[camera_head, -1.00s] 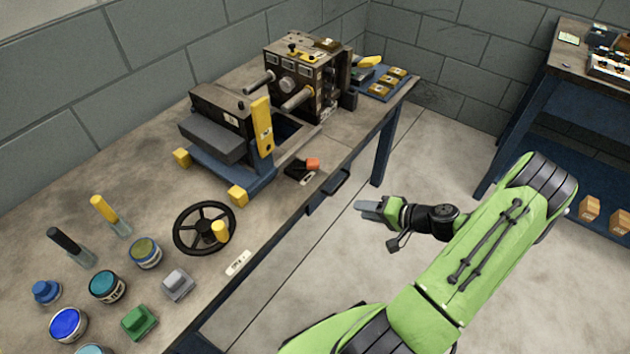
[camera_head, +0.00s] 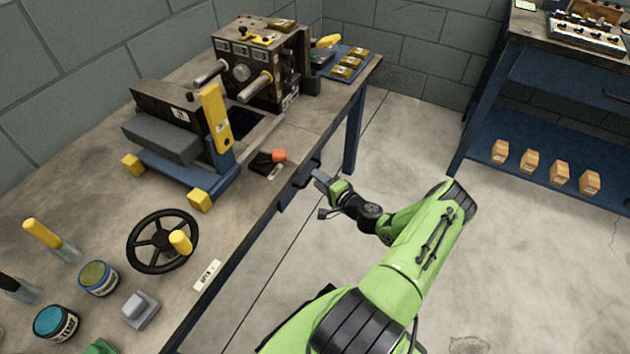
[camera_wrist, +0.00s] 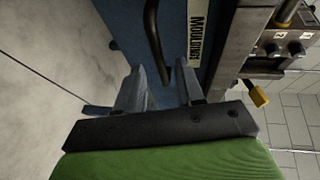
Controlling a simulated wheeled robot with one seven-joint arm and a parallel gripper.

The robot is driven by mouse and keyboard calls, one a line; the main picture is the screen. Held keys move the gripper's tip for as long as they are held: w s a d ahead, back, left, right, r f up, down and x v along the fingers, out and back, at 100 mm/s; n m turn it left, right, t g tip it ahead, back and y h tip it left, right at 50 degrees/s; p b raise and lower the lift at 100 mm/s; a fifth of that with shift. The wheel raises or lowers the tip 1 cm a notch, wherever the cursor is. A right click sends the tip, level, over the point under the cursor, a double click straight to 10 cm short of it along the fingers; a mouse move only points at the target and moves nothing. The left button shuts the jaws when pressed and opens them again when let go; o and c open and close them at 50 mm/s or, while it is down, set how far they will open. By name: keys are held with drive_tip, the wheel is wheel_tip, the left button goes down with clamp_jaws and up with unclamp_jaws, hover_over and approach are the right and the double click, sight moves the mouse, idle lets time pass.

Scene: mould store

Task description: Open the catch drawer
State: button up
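The catch drawer (camera_head: 287,194) is a blue front under the bench edge, with a dark bar handle (camera_head: 306,174). It appears closed, though my gripper is close by and the angle is steep. In the wrist view the blue drawer front (camera_wrist: 118,25) and the black curved handle (camera_wrist: 153,38) are straight ahead. My gripper (camera_head: 318,178) is beside the handle, off the bench's front. In the wrist view my gripper (camera_wrist: 160,66) is open, and the handle's lower end shows between its two fingers. I cannot tell whether they touch it.
The bench (camera_head: 235,258) carries a clamp-like fixture (camera_head: 165,135), a dark machine (camera_head: 262,68), a handwheel (camera_head: 162,241) and paint pots. A black block with an orange knob (camera_head: 279,155) sits above the drawer. The floor (camera_head: 300,262) right of the bench is clear. A second bench (camera_head: 560,85) stands back right.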

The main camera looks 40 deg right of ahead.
drive_tip(key=shift+w+f, duration=0.2)
drive_tip(key=shift+w, duration=1.05)
clamp_jaws()
